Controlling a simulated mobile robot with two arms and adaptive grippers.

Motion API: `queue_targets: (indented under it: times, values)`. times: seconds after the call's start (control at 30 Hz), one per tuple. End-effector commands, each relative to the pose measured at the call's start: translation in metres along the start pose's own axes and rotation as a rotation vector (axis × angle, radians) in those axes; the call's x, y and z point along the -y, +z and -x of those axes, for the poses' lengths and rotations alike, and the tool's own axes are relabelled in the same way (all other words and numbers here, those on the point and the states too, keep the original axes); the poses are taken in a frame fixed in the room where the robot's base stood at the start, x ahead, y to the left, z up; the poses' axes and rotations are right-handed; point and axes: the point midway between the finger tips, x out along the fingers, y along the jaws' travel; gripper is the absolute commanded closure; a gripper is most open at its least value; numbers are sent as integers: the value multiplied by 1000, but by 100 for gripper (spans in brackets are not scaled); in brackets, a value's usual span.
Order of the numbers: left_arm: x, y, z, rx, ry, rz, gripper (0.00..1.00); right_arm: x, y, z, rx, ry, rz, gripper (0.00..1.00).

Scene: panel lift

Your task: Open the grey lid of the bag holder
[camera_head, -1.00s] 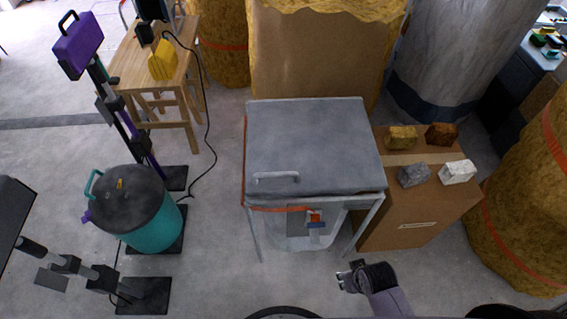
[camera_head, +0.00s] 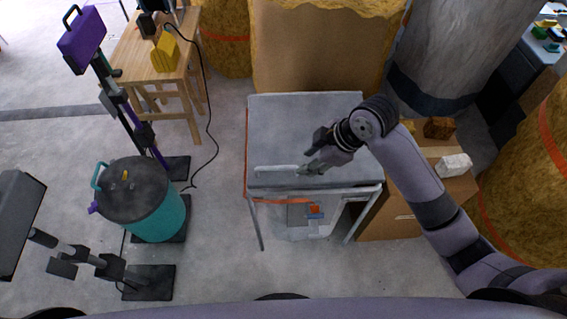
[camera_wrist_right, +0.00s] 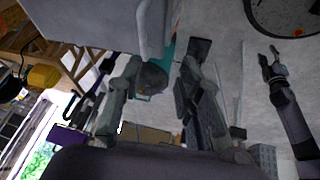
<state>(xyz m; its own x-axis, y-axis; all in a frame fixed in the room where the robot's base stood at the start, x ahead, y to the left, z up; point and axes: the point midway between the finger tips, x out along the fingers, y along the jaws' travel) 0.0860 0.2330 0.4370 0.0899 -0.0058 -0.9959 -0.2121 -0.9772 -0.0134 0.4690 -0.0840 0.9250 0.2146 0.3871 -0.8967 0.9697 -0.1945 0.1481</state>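The grey lid (camera_head: 285,115) lies flat and closed on top of the bag holder frame (camera_head: 255,225). Its pale bar handle (camera_head: 276,170) is near the front edge. In the right wrist view the handle (camera_wrist_right: 153,28) lies just beyond the gap between the fingertips. My right gripper (camera_head: 311,163) is at the handle's right end, over the lid. In the right wrist view its two fingers (camera_wrist_right: 158,68) are apart with nothing clasped between them; contact with the handle is unclear. Another gripper (camera_wrist_right: 271,65), apparently my left, shows at the right of that view; its finger opening is unclear.
A cardboard box (camera_head: 400,215) with several rock samples stands right of the holder, partly behind my right arm. A teal canister (camera_head: 165,212) and a purple-topped stand (camera_head: 84,40) are at the left. Clear floor (camera_head: 215,220) lies between canister and holder.

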Motion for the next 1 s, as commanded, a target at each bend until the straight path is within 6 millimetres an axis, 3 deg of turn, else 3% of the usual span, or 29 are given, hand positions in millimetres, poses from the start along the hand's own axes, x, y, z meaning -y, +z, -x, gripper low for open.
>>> queue_targets:
  times: [0.03,0.13,0.37,0.57,1.0]
  values:
    - [0,0,0,1,0,0,60,-14,-4,7,6,-4,56,67]
    - [0,0,0,1,-1,0,60,-29,-9,15,9,-22,139,67]
    - [2,1,0,1,-2,-1,60,-40,-13,18,9,-40,202,67]
    - [2,0,4,1,-2,-1,60,-38,-13,-11,8,-43,199,67]
    - [2,0,10,0,-3,-2,60,-34,-12,-107,8,-41,197,67]
